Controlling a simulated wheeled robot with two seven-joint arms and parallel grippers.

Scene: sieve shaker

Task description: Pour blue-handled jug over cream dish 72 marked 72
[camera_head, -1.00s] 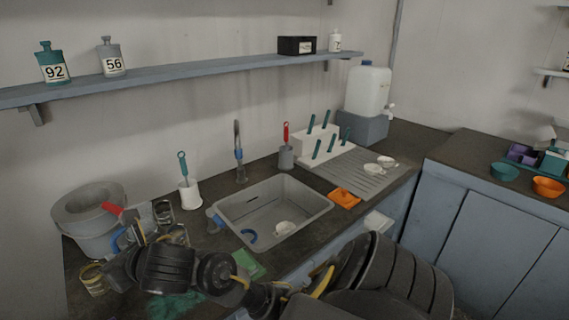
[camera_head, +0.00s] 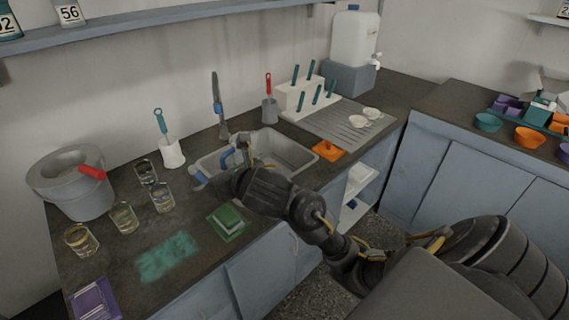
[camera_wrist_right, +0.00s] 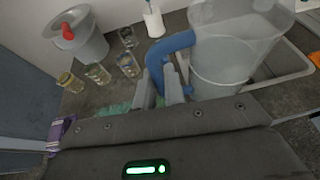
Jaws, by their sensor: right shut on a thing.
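The blue-handled jug, a clear vessel (camera_wrist_right: 228,55), is in the right wrist view. My right gripper (camera_wrist_right: 160,88) is shut on its blue handle (camera_wrist_right: 160,58). In the head view my right gripper (camera_head: 228,178) holds the blue handle (camera_head: 237,150) at the sink's left part; the clear body is hard to make out there. Two small pale dishes (camera_head: 358,122) (camera_head: 373,113) sit on the drainboard; no number is readable on them, so I cannot tell which is 72. My left gripper is not in view.
The grey sink (camera_head: 300,152) lies beyond my arm, its floor partly hidden. Several glass beakers (camera_head: 162,198) and a grey bucket (camera_head: 75,190) stand at left.

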